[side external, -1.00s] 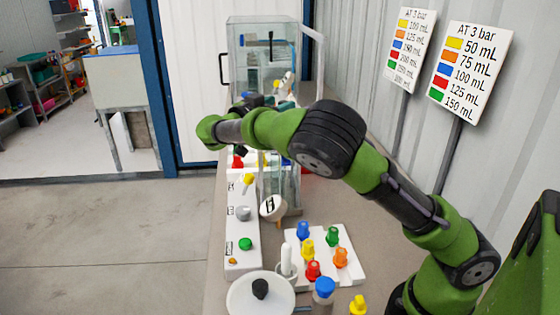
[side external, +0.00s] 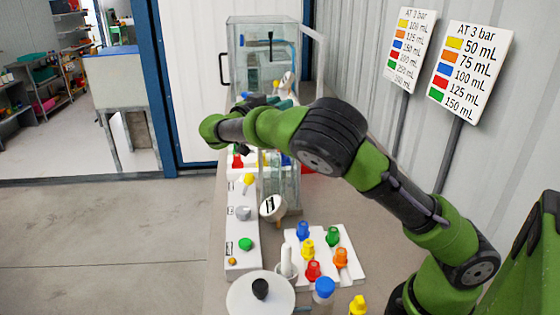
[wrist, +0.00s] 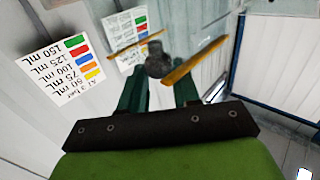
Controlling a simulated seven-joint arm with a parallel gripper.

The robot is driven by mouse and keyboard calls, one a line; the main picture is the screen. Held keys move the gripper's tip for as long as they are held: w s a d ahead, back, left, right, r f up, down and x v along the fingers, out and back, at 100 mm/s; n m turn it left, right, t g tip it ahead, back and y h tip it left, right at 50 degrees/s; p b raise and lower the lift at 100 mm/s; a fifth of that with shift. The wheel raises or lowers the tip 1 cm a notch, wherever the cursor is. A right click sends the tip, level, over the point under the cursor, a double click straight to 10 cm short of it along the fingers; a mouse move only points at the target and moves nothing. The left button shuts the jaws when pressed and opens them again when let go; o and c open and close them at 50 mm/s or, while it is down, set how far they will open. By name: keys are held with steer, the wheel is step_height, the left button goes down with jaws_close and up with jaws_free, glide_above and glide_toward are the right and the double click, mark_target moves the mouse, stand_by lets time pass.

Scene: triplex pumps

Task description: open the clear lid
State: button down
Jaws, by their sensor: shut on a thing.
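A tall clear box (side external: 262,60) with dark handles stands at the back of the bench in the side view. A lower clear box (side external: 284,190) stands nearer, partly behind my arm. My gripper (wrist: 158,72) shows in the wrist view as two dark green fingers, shut on a dark rounded knob (wrist: 158,64). Tan bar-like edges (wrist: 197,60) run on both sides of the knob; I cannot tell for certain that they belong to the clear lid. In the side view my arm hides much of the gripper and its contact.
A white panel with coloured knobs (side external: 243,210) runs along the bench's left side. A white board (side external: 347,265) of coloured bottles stands in front, near a white round dish (side external: 250,297). Two signs (side external: 472,70) stand at the right by the wall.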

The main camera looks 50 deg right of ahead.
steer(key=s+d, duration=0.6)
steer(key=shift+s+d, duration=0.25)
steer(key=c, duration=0.8)
jaws_free()
steer(key=a, duration=1.7)
